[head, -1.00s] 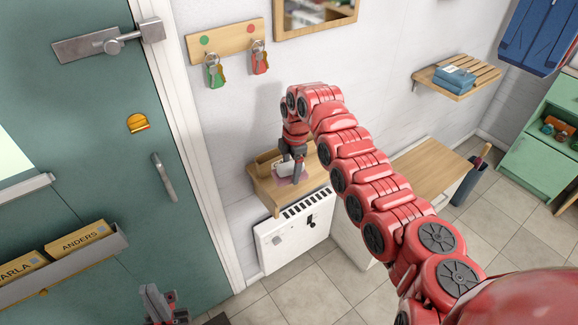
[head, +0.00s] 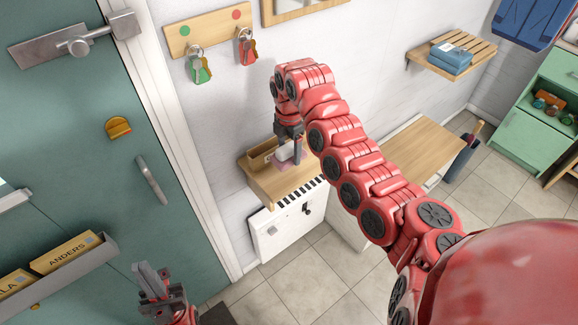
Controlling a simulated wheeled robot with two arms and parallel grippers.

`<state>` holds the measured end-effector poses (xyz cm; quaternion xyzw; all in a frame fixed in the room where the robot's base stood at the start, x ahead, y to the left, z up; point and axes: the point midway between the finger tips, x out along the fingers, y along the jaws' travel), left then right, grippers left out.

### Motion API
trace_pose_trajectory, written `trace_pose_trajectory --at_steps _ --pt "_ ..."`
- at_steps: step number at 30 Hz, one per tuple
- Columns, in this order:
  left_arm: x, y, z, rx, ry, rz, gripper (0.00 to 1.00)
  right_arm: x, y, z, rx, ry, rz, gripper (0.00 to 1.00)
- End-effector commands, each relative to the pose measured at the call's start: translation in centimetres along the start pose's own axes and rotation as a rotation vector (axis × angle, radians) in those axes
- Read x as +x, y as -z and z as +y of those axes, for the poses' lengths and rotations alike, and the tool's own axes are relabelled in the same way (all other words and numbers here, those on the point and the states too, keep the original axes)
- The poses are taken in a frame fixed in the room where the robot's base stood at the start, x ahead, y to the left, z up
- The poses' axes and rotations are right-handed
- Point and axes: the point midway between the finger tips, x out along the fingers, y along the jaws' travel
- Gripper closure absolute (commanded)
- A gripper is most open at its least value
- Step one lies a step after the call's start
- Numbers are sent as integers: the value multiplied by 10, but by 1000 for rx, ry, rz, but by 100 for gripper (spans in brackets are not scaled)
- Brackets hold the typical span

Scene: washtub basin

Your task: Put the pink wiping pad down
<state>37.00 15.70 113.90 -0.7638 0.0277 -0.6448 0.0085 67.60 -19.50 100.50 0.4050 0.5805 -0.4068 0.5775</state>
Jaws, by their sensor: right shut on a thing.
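The pink wiping pad (head: 281,165) is at the small wooden wall shelf (head: 285,186), under a white handle or block (head: 288,151). My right gripper (head: 291,156) reaches down over the shelf from above and is shut on the pad's white upper part. Whether the pad touches the shelf board is hard to tell at this size. My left gripper (head: 153,287) is low at the bottom left, in front of the teal door, empty and far from the pad. Its fingers appear close together, and their gap is not clear.
A wooden box-like holder (head: 262,153) stands on the shelf left of the pad. A white heater (head: 285,226) hangs below. Keys hang on a rack (head: 210,31) above left. A wooden-topped cabinet (head: 408,150) stands to the right. The teal door (head: 95,150) is at left.

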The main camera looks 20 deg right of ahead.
Motion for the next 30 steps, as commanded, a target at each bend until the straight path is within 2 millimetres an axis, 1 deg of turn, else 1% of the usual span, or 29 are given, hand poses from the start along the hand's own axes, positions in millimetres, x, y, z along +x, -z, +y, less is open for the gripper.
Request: trace_pose_trajectory --at_steps 1,3,8,12,14,16,20,21,23,24,30 --pt "9 2 0 0 0 0 100 5 1 -1 0 3 3 70" --pt "13 2 -1 0 0 0 100 17 1 -1 -1 4 3 70" --pt "20 3 -1 0 0 0 100 35 0 0 0 -1 1 70" --pt "35 6 -2 0 0 0 100 56 1 0 -3 4 0 70" --pt "38 6 -2 0 0 0 100 64 0 0 0 2 -1 70" --pt "36 6 -2 0 0 0 100 69 -1 1 1 -3 -2 70" --pt "34 6 -2 0 0 0 100 69 -1 1 1 -5 -2 70" --pt "34 6 -2 0 0 0 100 69 -1 1 1 -4 -2 19" --pt "34 6 -2 0 0 0 100 69 -1 1 1 -4 -2 8" --pt "34 6 -2 0 0 0 100 69 -1 1 1 -4 -2 1" --pt "34 6 -2 0 0 0 100 69 -1 1 1 -3 -1 0"
